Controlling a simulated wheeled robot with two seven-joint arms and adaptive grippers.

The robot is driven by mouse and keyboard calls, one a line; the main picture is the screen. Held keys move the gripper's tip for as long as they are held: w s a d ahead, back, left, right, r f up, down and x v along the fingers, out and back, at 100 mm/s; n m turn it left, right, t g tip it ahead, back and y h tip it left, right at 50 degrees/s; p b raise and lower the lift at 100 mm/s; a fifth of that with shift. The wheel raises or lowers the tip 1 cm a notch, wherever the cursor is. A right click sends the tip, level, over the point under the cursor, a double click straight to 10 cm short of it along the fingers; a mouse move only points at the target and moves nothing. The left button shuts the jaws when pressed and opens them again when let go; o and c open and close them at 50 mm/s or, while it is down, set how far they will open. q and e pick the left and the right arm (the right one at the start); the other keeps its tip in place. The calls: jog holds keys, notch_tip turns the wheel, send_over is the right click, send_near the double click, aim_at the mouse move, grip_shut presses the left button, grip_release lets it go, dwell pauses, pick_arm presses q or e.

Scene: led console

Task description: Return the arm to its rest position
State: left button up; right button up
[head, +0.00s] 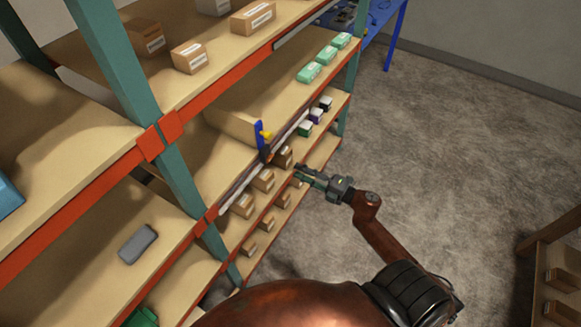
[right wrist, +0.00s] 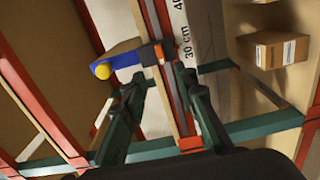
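My right arm reaches from the bottom right toward the shelving in the head view. My right gripper (head: 304,174) is in front of the shelf edge, just below and right of a blue upright piece with a yellow knob (head: 260,136). In the right wrist view, the two dark fingers of the right gripper (right wrist: 165,92) stand apart with nothing held between them. The blue piece (right wrist: 128,57) shows beyond the fingertips, joined to a black and orange part on the measuring rail (right wrist: 165,40). My left gripper is out of view.
The shelving (head: 174,170) has teal posts and orange beams close to the right gripper. Small cartons (head: 243,206) line the lower shelves, and green boxes (head: 318,64) sit farther back. Open grey floor (head: 450,150) lies to the right. A wooden rack (head: 553,262) stands at the right edge.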

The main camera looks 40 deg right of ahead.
jog(key=shift+s+d, duration=0.25)
jog(key=shift+s, duration=0.4)
